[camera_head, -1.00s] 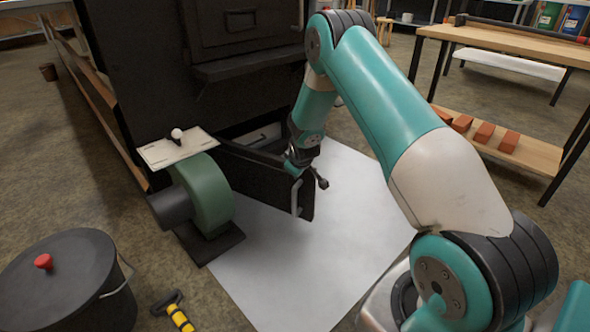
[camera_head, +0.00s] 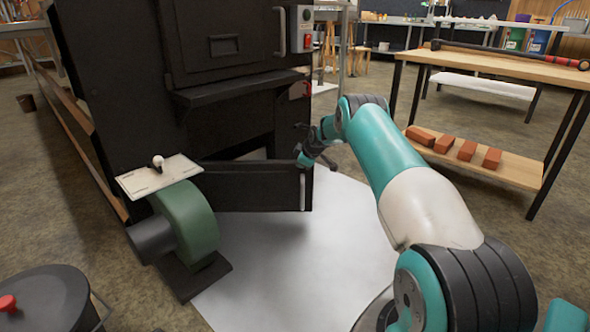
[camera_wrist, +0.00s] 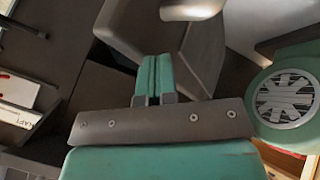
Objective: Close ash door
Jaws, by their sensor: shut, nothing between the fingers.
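The ash door (camera_head: 250,187) is a low black panel at the foot of the black evaporator. It stands ajar, hinged at its left, with a pale vertical handle (camera_head: 303,190) at its right edge. My gripper (camera_head: 305,160) is at the door's upper right corner, above the handle; I cannot tell whether it touches. In the wrist view its teal fingers (camera_wrist: 155,66) are together with nothing between them. Dark panels lie beyond them, and I cannot tell which is the door. The ash opening is mostly hidden behind the door.
A green blower (camera_head: 187,222) with a pale plate (camera_head: 160,175) above it stands left of the door. A black lidded pot (camera_head: 45,300) is at the front left. A wooden bench (camera_head: 490,72) with bricks on its lower shelf stands right. The white floor sheet (camera_head: 290,255) is clear in front.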

